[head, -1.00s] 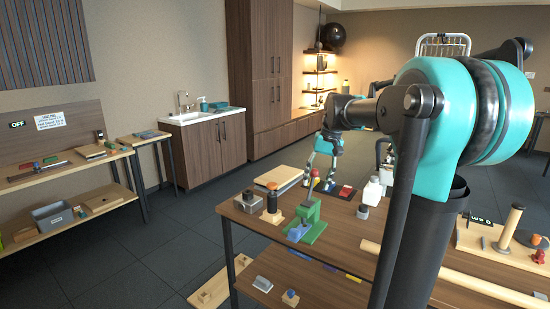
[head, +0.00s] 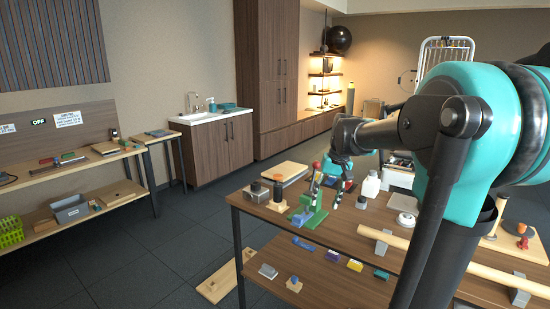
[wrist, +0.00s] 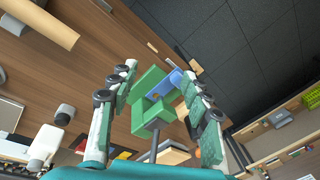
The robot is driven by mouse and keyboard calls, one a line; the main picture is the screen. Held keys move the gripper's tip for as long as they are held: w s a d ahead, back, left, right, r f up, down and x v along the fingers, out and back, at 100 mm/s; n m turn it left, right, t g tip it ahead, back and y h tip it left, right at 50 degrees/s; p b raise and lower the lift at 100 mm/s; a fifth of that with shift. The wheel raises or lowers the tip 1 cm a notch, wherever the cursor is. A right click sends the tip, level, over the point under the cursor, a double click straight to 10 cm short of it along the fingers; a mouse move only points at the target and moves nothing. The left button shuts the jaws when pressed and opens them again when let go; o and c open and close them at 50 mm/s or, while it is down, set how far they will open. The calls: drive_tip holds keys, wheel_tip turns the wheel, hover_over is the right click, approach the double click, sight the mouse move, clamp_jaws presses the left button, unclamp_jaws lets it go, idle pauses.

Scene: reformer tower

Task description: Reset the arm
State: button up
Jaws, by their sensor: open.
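My gripper (head: 326,192) hangs over the wooden workbench (head: 262,208), its fingers spread and pointing down. In the wrist view my gripper (wrist: 156,80) is open, with nothing held between its fingers. A green stand (head: 313,217) with a blue part (head: 299,218) is on the bench by the fingertips. In the wrist view the green stand (wrist: 150,112) and blue part (wrist: 172,80) appear between and beyond the fingers. I cannot tell whether a finger touches the stand. My arm (head: 460,150) reaches in from the right and hides part of the bench.
Small blocks lie on the lower shelf.

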drive_tip(key=s+d+f+t+h, duration=0.2)
drive_tip(key=s+f+t, duration=0.1)
drive_tip(key=s+f, duration=1.6)
drive_tip(key=shift+d+f+n, duration=0.2)
drive_tip(key=shift+d+n, duration=0.15)
drive_tip(key=shift+n, duration=0.05)
